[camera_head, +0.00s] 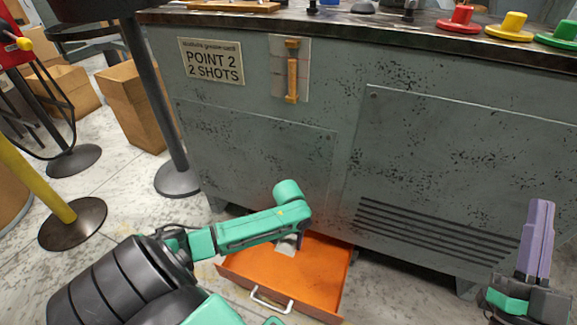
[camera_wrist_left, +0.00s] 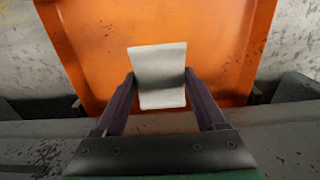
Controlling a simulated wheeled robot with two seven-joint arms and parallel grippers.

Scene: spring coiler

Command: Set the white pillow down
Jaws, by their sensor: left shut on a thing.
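The white pillow (camera_wrist_left: 158,75) is a small pale block between the finger tips of my left gripper (camera_wrist_left: 160,84) in the left wrist view. The left gripper is shut on it, over the orange floor of an open drawer (camera_wrist_left: 88,30). In the head view only a pale bit of the pillow (camera_head: 287,247) shows below my green wrist, inside the drawer's outline (camera_head: 320,275). I cannot tell whether the pillow touches the drawer floor. My right gripper (camera_head: 540,210) has purple fingers pointing up at the far right; their gap is unclear.
The drawer, with a white handle (camera_head: 270,300), lies low before a grey speckled cabinet (camera_head: 340,130). Red (camera_head: 458,20), yellow (camera_head: 510,27) and green knobs stand on its top. Posts with round bases (camera_head: 72,222) and cardboard boxes (camera_head: 130,105) stand at left.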

